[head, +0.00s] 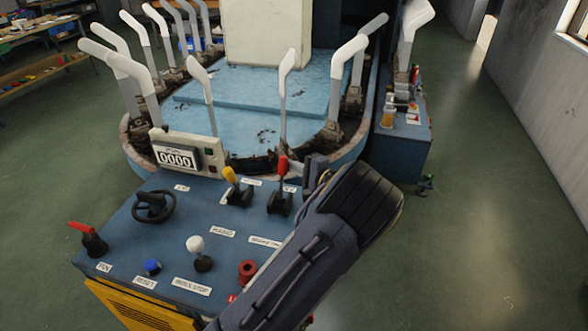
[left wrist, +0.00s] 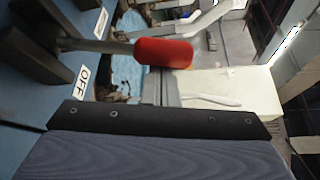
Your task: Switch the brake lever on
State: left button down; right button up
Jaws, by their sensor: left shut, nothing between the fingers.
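The red-handled lever (head: 282,166), which I take to be the brake lever, stands nearly upright at the far right of the blue control panel (head: 135,208). Its red grip (left wrist: 163,53) and grey shaft also show in the left wrist view, beside an OFF label (left wrist: 84,83). My left gripper (head: 314,166) is just right of this lever, low over the panel's far right corner. In the left wrist view its closed fingers (left wrist: 160,88) are close to the red grip; contact cannot be told. My forearm hides the panel's right side. My right gripper is not in view.
A yellow-handled lever (head: 231,176) stands left of the red one. The panel also has a black wheel (head: 154,206), a white knob (head: 196,246), a blue button (head: 152,267) and another red lever (head: 82,228). A counter box (head: 188,155) and the machine with white forms stand behind.

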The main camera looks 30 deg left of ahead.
pick_arm(q)
jog(key=s+d+n+y+b, duration=0.1)
jog(key=s+n+b, duration=0.4)
jog(key=b, duration=0.8)
jog(key=shift+s+d+r+n+t+y, duration=0.35)
jog(key=shift+s+y, duration=0.55)
jog(key=shift+s, duration=0.25)
jog(key=v, duration=0.8)
